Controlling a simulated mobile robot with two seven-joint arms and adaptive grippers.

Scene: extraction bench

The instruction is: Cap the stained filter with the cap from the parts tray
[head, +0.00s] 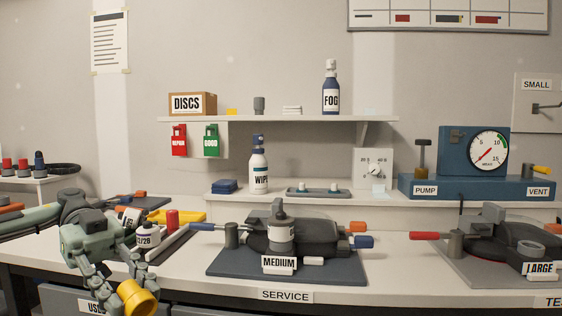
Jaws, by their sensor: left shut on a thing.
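My left gripper (120,287) reaches in from the left at the front edge of the bench. It is shut on a yellow cylindrical piece (139,298), which is tilted and held low in front of the bench. I cannot tell whether this is the cap or a filter. A grey parts tray (318,192) with small pieces lies on the raised ledge at the back. A yellow tray (180,216) lies on the bench behind the left arm, partly hidden. No stain shows on any filter that I can make out. My right gripper is not in view.
The MEDIUM unit (279,266) stands mid-bench on a dark mat, the LARGE unit (538,269) at the right. Bench between the units is clear.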

